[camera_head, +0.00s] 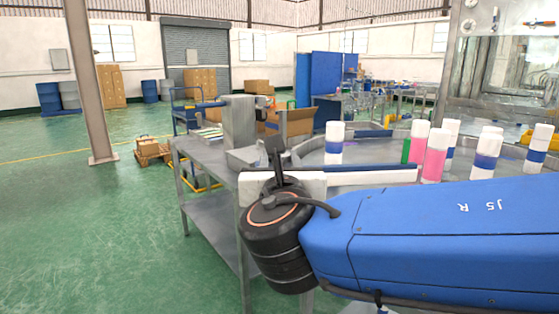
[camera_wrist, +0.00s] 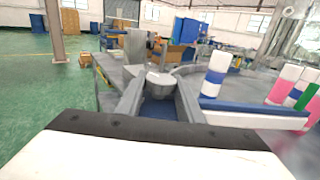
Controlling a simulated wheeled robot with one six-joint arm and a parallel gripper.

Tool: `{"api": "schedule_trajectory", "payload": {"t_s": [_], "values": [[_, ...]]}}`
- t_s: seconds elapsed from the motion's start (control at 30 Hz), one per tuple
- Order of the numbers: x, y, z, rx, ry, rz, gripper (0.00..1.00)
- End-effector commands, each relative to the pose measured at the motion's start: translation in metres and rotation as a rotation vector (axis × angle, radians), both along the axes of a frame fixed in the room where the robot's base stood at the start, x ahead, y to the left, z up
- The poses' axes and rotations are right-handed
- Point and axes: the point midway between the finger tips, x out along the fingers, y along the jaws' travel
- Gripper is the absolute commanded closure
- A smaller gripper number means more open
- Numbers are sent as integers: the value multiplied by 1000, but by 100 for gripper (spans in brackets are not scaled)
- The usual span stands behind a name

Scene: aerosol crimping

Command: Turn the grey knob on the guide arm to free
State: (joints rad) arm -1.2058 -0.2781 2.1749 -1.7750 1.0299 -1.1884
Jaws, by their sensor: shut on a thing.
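The grey knob (camera_wrist: 160,79) shows in the wrist view as a light grey round piece, just ahead of and between the two grey fingers. My gripper (camera_wrist: 158,88) is shut on it, one finger on each side. A blue surface (camera_wrist: 158,109) shows below the knob, between the fingers; I cannot tell if it is the guide arm. In the head view, my own arm and wrist hide the fingers and most of the grip. The knob's turned position cannot be read.
Several white cans with blue bands (camera_head: 334,143) and pink cans (camera_head: 436,156) stand on the round table to the right. A blue rail (camera_head: 370,167) runs in front of them. A grey bench (camera_head: 203,157) stands at left.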

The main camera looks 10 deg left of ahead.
Motion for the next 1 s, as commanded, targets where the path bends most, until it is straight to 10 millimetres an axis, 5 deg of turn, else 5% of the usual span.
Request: {"api": "schedule_trajectory", "payload": {"t_s": [1.0], "values": [[1,-1,0,-2,0,430,89]]}}
